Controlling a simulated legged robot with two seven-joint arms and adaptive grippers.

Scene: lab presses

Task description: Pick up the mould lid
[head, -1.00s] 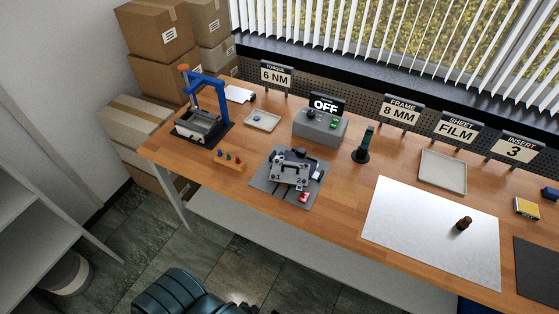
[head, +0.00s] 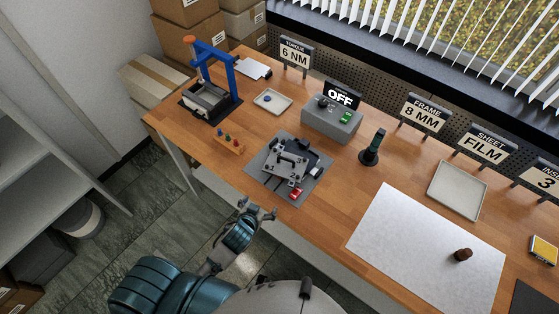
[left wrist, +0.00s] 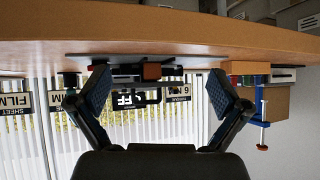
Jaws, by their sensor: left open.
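The mould lid appears to be the grey metal plate with a raised handle (head: 287,161) on the mould fixture, which sits on a grey base plate (head: 262,180) near the table's front edge. A red block (head: 295,193) is at its front. My left gripper (head: 257,210) is open and empty, just off the table's front edge, in front of the fixture and apart from it. My right gripper is not in view.
A blue-framed press (head: 212,75) stands at the back left. A rack of coloured pegs (head: 228,144) is left of the fixture. A grey control box (head: 331,122) is behind it, and a dark upright tool (head: 372,148) to the right. A white sheet (head: 400,235) lies at right.

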